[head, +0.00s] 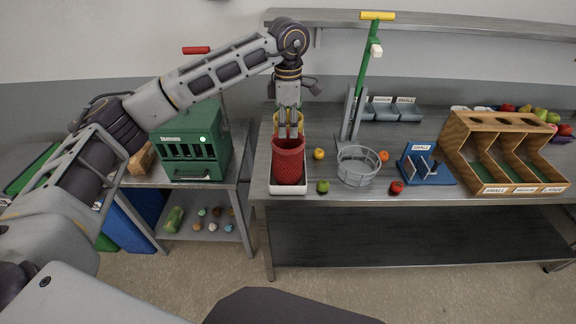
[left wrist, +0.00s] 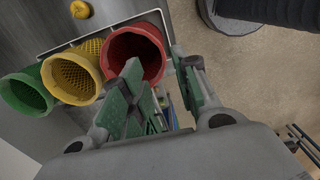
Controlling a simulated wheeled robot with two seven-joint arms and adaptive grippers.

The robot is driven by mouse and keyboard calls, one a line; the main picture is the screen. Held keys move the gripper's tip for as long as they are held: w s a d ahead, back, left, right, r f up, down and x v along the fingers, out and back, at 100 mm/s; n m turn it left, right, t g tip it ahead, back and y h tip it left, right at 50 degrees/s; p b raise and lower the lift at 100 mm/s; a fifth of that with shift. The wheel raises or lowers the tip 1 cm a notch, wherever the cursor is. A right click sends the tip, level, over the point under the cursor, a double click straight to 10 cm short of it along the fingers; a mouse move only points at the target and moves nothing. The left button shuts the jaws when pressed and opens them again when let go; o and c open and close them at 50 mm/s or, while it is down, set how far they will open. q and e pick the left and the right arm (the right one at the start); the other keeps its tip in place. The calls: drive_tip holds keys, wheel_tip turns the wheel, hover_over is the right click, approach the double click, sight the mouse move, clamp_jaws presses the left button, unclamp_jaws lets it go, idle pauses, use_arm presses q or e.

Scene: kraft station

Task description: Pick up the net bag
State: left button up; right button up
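A red net bag (head: 288,163) stands upright, mouth up, at the front of a white tray (head: 275,188) on the metal table. A yellow net bag (head: 276,122) is behind it, mostly hidden. The left wrist view shows the red bag (left wrist: 134,47), the yellow bag (left wrist: 72,76) and a green net bag (left wrist: 25,92) in a row, mouths open. My left gripper (head: 289,132) points down at the red bag's mouth. In the left wrist view its fingers (left wrist: 161,66) are apart, one over the mouth, the other outside the rim. Contact is unclear. My right gripper is out of view.
A green box (head: 190,145) stands left; a scanner post (head: 362,85) rises behind.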

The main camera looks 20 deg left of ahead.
use_arm(q)
drive_tip(key=p, duration=0.2)
hover_over(288, 162)
drive_tip(key=shift+w+a+f, duration=0.1)
drive_tip(key=shift+w+f, duration=0.05)
drive_tip(key=shift+f, duration=1.9)
drive_tip(key=shift+w+f, duration=0.15)
drive_tip(key=shift+f, duration=1.85)
drive_tip(key=shift+s+f+p, duration=0.15)
drive_tip(key=shift+f+p, duration=0.15)
drive_tip(key=shift+f, duration=0.45)
drive_tip(key=shift+s+f+p, duration=0.1)
drive_tip(key=shift+f+p, duration=0.15)
drive_tip(key=shift+f, duration=1.65)
clamp_jaws()
